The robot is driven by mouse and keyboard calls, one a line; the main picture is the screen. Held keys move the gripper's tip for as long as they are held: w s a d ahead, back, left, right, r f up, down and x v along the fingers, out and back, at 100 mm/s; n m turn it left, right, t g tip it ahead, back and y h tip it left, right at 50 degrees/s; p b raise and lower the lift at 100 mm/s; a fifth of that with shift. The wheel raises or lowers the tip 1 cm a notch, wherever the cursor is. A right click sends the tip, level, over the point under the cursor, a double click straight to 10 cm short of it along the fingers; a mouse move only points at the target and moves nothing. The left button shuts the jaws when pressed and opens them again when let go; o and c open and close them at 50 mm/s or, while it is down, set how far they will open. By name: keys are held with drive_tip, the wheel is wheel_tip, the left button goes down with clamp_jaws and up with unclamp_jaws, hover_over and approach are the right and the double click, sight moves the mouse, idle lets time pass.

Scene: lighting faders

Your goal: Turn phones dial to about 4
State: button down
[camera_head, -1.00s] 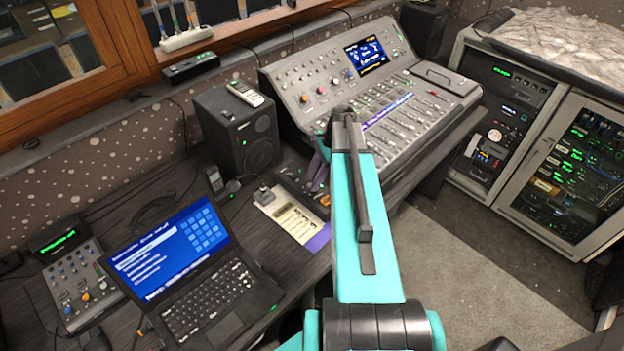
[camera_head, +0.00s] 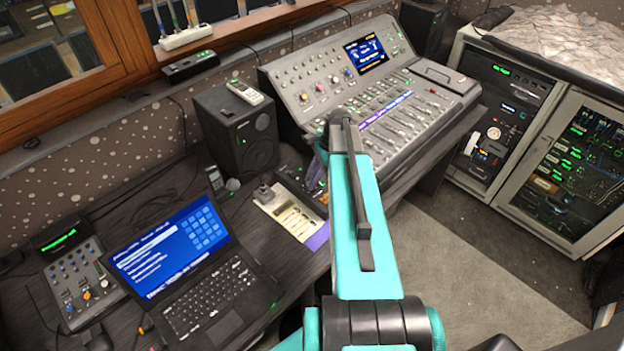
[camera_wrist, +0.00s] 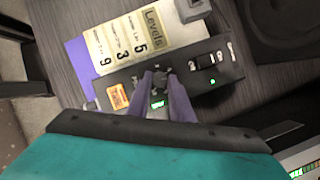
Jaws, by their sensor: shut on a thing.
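A small black control box (camera_wrist: 205,70) lies on the dark desk in the wrist view, with a round dark dial (camera_wrist: 161,73) on its top. My gripper (camera_wrist: 161,78) has purple fingers, closed on the dial from both sides. The fingers hide most of the dial, so its pointer and scale cannot be read. In the head view my gripper (camera_head: 317,172) reaches down at the box (camera_head: 292,176), largely behind my arm. A cream note headed "Levels" (camera_wrist: 125,44) shows the numbers 5, 3 and 9; its small words are unclear.
The box also has an orange lit switch (camera_wrist: 118,97), a green display (camera_wrist: 157,104) and a slider. A purple sheet (camera_wrist: 76,62) lies under the note. The large mixing console (camera_head: 290,75), a black speaker (camera_head: 238,130) and a laptop (camera_head: 170,250) stand around it.

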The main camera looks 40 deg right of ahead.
drive_tip(key=shift+w+n, duration=0.1)
drive_tip(key=shift+n, duration=0.4)
drive_tip(key=n+g+b, duration=0.1)
drive_tip(key=n, duration=0.1)
drive_tip(key=shift+w+n, duration=0.15)
drive_tip(key=shift+n, duration=0.15)
drive_tip(key=n+g+b, duration=0.1)
drive_tip(key=n+g, duration=0.1)
drive_tip(key=n, duration=0.2)
drive_tip(key=c, duration=1.6)
unclamp_jaws()
drive_tip(key=shift+a, duration=0.1)
drive_tip(key=shift+w, duration=0.1)
drive_tip(key=shift+r, duration=0.1)
